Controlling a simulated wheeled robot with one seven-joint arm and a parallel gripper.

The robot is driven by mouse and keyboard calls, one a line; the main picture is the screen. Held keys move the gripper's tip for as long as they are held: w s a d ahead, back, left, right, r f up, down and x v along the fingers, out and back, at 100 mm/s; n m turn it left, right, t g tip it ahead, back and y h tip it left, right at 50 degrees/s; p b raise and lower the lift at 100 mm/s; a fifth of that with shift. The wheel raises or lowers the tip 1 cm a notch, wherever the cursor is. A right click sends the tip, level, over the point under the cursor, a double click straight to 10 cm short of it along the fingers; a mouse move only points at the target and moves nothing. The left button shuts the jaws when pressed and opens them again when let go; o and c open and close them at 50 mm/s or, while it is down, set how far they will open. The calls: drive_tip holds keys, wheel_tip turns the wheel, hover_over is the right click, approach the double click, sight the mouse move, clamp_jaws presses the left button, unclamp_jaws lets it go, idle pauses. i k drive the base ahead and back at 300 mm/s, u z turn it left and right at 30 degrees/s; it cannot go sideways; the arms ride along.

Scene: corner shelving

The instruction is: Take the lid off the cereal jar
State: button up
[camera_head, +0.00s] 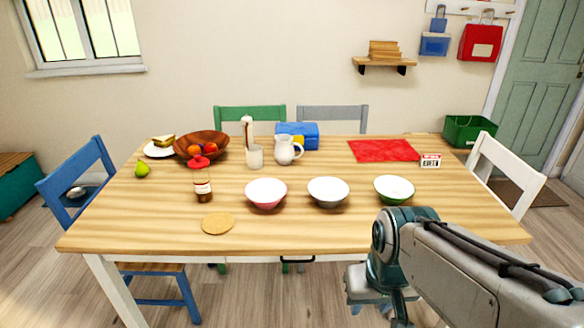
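No jar plainly marked as cereal shows. A small dark jar with a pale label (202,190) stands upright on the left part of the wooden table (330,232). A red piece (199,162) sits behind it; I cannot tell whether it is a lid. A pale, clear-looking container (255,156) stands farther right, in front of a tall pale bottle or carton (247,130). My gripper (380,308) hangs at the bottom right, in front of the table's near edge and well apart from these things. Its fingers are partly hidden and cut off by the frame.
Three bowls, pink (266,194), grey (328,192) and green (394,189), stand in a row. A round mat (218,223) lies near the front edge. A white pitcher (286,150), fruit bowl (201,144) and blue box (297,135) stand behind. The front right tabletop is clear.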

sight(198, 162)
drive_tip(key=k, duration=0.55)
drive_tip(key=u, duration=1)
drive_tip(key=i, duration=0.7)
drive_tip(key=u, duration=0.8)
drive_tip(key=i, duration=0.9)
drive_tip(key=z, duration=0.9)
drive_tip(key=i, duration=0.8)
drive_tip(key=z, duration=0.9)
